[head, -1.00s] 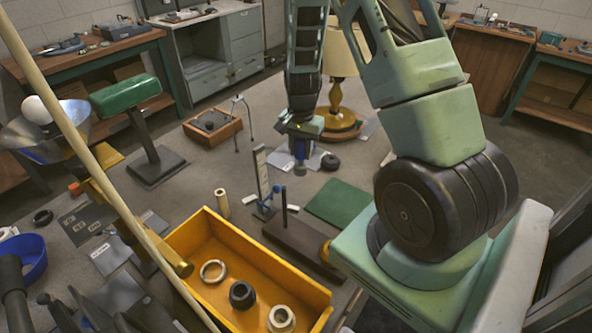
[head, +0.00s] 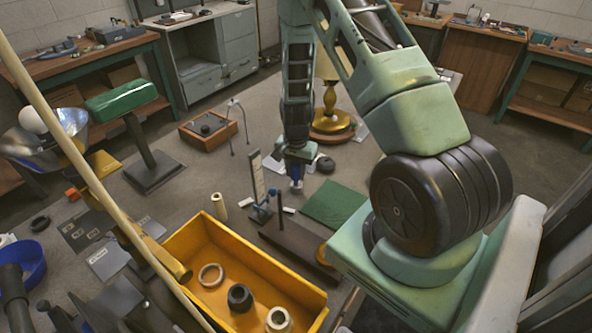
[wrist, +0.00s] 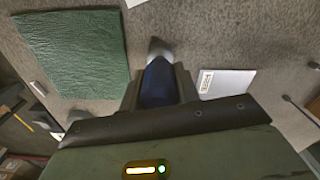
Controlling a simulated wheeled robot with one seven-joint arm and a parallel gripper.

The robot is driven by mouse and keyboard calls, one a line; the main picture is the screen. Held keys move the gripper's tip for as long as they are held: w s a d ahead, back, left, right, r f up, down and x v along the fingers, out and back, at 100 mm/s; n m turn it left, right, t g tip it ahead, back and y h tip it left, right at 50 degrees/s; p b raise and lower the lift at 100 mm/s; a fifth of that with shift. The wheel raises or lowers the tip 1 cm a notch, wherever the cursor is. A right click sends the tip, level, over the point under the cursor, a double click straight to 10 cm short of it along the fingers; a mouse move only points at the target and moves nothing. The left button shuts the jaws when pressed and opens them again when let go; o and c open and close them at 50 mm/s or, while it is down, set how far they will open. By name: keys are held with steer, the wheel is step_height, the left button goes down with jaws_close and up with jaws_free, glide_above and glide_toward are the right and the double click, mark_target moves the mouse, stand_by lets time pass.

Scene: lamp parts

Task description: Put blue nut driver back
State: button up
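The blue nut driver (wrist: 160,84) is between the two fingers of my gripper (wrist: 160,90) in the wrist view. Its dark blue handle fills the space between the fingers, and a grey tip points away from the gripper. In the head view my gripper (head: 297,160) points down over the table, with a bit of the blue driver (head: 296,178) showing below it. Whether the driver touches the table is hard to tell.
A green mat (head: 334,203) lies to the right. A yellow bin (head: 290,277) with rings is in front. A brass lamp (head: 331,121) stands behind.

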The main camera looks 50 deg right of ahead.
steer(key=o, duration=0.4)
step_height(320, 180, up, 12)
steer(key=b, duration=0.2)
steer(key=shift+b, duration=0.3)
steer(key=s+a+r+n, duration=0.1)
steer(key=a+r+n, duration=0.2)
steer(key=a, duration=0.5)
steer(key=s+a+r+n+y, duration=0.15)
steer(key=a+n, duration=0.25)
steer(key=a, duration=0.4)
steer(key=s+a+r+n, duration=0.2)
steer(key=a+r+n, duration=0.1)
steer(key=a, duration=0.5)
steer(key=shift+s+a+r+n+h+b, duration=0.15)
steer(key=shift+s+a+r+n+b, duration=0.25)
steer(key=shift+s+a+n, duration=2)
steer(key=shift+s+a+r+n+h+b, duration=0.15)
steer(key=shift+s+a+r+n+b, duration=0.2)
steer(key=shift+s+a+n, duration=2)
steer(key=shift+s+a+r+n+h+b, duration=0.35)
steer(key=shift+s+a+n, duration=0.7)
steer(key=shift+s, duration=2.65)
